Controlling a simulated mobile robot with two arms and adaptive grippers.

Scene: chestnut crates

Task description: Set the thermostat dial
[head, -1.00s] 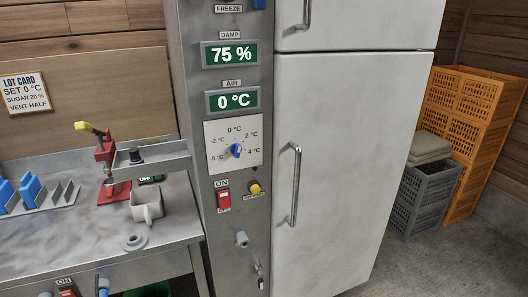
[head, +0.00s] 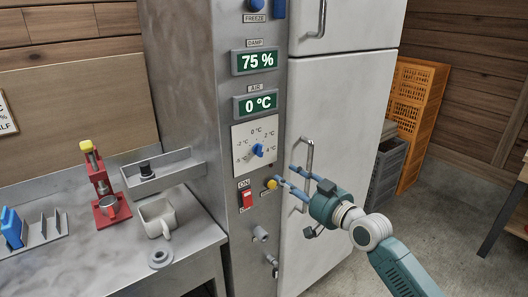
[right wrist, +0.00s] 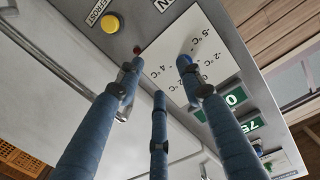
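The thermostat dial (head: 257,150) is a blue knob on a white scale plate (head: 242,133) marked from -5 °C to 4 °C. Its exact pointing is too small to read. The AIR display (head: 261,104) above it reads 0 °C. My right gripper (head: 285,175) is open and empty, with its blue fingers spread below and right of the dial, near the yellow button (head: 271,184). In the right wrist view the fingers reach toward the plate (right wrist: 172,75), which appears inverted; the knob is hard to separate from a fingertip there. My left gripper is out of view.
The fridge door handle (head: 309,160) stands out close behind my right gripper. A red switch (head: 246,195) and grey fittings (head: 260,233) sit lower on the panel. The lot card (head: 5,115) is cut off at the left edge. A steel bench (head: 90,255) is at left.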

